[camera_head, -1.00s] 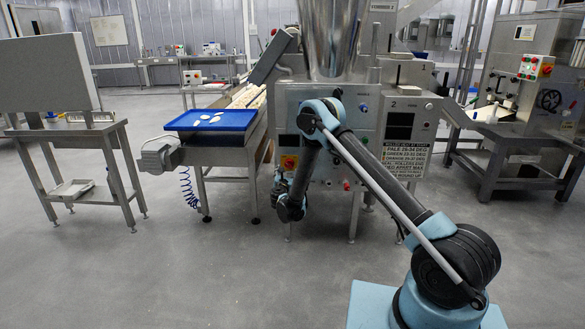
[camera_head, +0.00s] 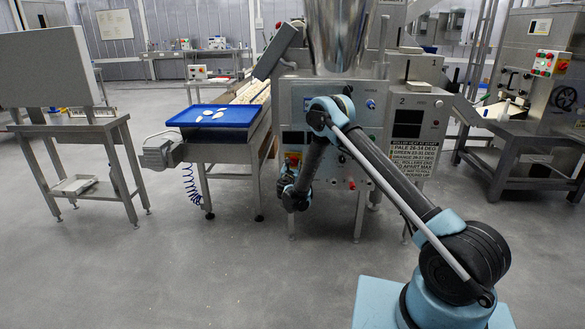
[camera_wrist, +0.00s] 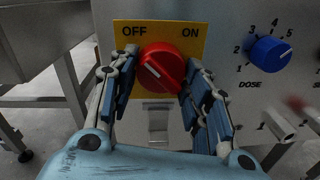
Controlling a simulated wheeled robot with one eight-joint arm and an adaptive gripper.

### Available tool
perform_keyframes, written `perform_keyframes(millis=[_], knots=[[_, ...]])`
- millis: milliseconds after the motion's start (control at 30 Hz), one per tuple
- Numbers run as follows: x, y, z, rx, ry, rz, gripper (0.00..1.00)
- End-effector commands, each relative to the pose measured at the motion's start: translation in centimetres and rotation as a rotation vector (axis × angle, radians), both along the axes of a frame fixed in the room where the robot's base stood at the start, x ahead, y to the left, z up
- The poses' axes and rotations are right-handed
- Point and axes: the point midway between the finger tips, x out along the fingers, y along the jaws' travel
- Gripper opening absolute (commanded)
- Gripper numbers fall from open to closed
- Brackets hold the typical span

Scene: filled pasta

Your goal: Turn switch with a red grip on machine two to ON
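The switch's red grip (camera_wrist: 162,67) is a round red knob on a yellow plate (camera_wrist: 187,57) marked OFF at left and ON at right. Its white pointer line slants up and left, towards OFF. My gripper (camera_wrist: 160,66) has one finger on each side of the knob; the fingers look spread, with no clear contact.
A blue DOSE knob (camera_wrist: 270,54) with a numbered scale sits right of the switch. A grey latch-like part (camera_wrist: 157,122) is below it. A conveyor with a blue tray (camera_head: 213,115) stands left of the machine. Floor is clear in front at left.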

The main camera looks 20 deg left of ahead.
Motion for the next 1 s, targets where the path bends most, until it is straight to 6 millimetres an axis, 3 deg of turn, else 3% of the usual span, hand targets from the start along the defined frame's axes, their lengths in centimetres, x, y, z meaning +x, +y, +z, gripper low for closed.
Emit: perform_keyframes(millis=[67, 533, 1000], knots=[[0.00, -0.03, -0.02, 0.000, 0.000, -0.002, 0.19], [-0.11, 0.12, -0.01, 0.071, 0.018, -0.001, 0.19], [-0.19, 0.21, 0.10, 0.448, 0.108, -0.002, 0.19]])
